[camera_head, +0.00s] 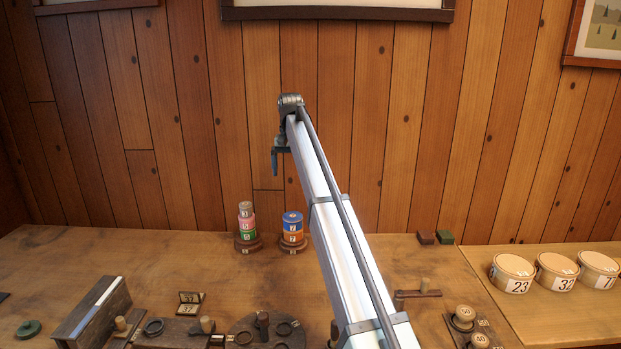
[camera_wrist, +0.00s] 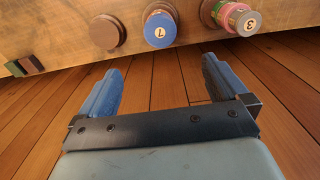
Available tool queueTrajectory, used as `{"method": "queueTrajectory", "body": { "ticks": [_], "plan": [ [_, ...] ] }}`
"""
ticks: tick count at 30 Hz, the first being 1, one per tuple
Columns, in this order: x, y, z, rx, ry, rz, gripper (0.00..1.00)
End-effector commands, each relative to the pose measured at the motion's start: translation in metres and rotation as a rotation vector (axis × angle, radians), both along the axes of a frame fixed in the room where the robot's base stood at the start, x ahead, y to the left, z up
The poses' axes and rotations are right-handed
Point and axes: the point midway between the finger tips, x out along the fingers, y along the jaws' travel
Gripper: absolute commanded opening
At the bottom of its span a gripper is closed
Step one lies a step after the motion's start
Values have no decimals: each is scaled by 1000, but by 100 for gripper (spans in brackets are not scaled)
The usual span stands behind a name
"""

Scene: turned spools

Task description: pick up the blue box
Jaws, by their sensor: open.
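The blue box (camera_head: 292,219) is a short round tub with a pale label. It sits on top of an orange round box (camera_head: 292,237), on a dark round wooden stand. The wrist view shows the blue box's round blue top (camera_wrist: 160,31) at the upper middle, slightly tilted in the picture. My gripper (camera_head: 275,162) hangs above and a little left of that stack, well clear of it. In the wrist view my gripper (camera_wrist: 162,68) has its two blue fingers wide apart with nothing between them.
Left of the blue box stands a stack of tan, pink and green round boxes (camera_head: 246,222). An empty round stand (camera_wrist: 107,31) shows in the wrist view. Small red and green blocks (camera_head: 435,238) lie further right. Numbered tubs (camera_head: 512,272) stand at far right. A plank wall rises behind.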

Motion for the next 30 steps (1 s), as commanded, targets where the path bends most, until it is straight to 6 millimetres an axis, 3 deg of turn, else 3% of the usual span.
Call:
{"method": "queueTrajectory", "body": {
  "ticks": [11,16,21,25,30],
  "plan": [
    [0,0,0,0,0,0,100],
    [3,-19,-6,-1,5,-20,100],
    [-30,-49,-34,12,16,-41,100],
    [-46,-56,-49,51,-18,-18,100],
    [-60,-53,-64,112,-112,129,100]
  ]
}}
